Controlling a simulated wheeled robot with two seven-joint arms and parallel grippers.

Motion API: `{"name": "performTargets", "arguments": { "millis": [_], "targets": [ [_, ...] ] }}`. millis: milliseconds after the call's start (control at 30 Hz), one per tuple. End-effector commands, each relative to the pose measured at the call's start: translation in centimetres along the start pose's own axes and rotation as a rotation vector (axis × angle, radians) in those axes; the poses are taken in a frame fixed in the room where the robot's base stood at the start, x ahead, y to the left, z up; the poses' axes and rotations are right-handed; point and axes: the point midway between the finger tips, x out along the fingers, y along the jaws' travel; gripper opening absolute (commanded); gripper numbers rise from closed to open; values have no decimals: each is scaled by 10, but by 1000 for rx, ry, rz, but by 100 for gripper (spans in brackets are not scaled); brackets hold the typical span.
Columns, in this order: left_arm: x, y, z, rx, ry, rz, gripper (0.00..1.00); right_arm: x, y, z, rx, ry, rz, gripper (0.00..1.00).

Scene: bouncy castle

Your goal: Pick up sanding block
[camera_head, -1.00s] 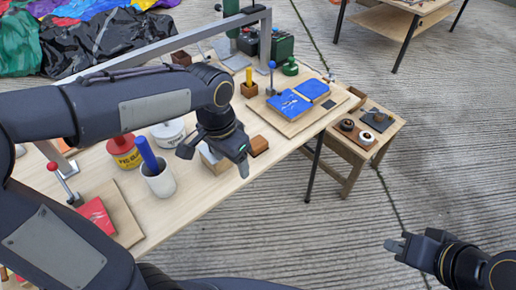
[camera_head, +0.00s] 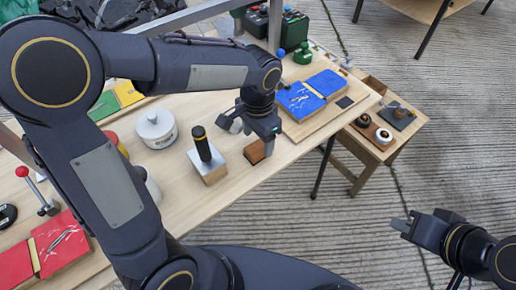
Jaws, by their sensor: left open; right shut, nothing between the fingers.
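A small brown block (camera_head: 254,153), which looks like the sanding block, lies near the front edge of the wooden workbench (camera_head: 190,204). My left gripper (camera_head: 253,138) is open right above it, with one finger at the block's right side. The fingers hide part of the block, and I cannot tell whether they touch it. My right gripper (camera_head: 399,223) is shut and empty, out over the floor at the right, away from the bench.
A metal block with a black handle (camera_head: 207,164) stands just left of the brown block. A white pot (camera_head: 157,130) is further left. A board with blue pads (camera_head: 312,94) lies to the right. A small side table (camera_head: 374,130) stands beyond the bench end.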

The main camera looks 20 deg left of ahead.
Motion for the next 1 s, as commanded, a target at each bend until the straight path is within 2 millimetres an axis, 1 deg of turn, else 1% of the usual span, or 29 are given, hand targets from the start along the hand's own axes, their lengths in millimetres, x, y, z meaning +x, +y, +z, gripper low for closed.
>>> {"name": "performTargets", "arguments": {
  "millis": [33, 200, 300, 533, 900, 1000],
  "targets": [
    [11, 0, 2, 0, -4, 1, 65, 3, 2, 2, 0, 0, 0, 0],
    [35, 1, 2, 1, -3, 0, 65, 8, 3, 4, 0, -1, 0, 0],
    [40, 1, 2, 0, -1, 0, 65, 8, 4, 4, 0, 0, 0, 0],
    [41, 1, 2, -1, 0, 0, 65, 8, 4, 4, 0, 0, 0, 0],
    [41, 0, 2, 0, 0, 0, 18, 8, 4, 4, 0, 0, 0, 0],
    [40, 0, 2, 0, 1, 0, 17, 8, 4, 4, 0, 0, 0, 0]
  ]
}}
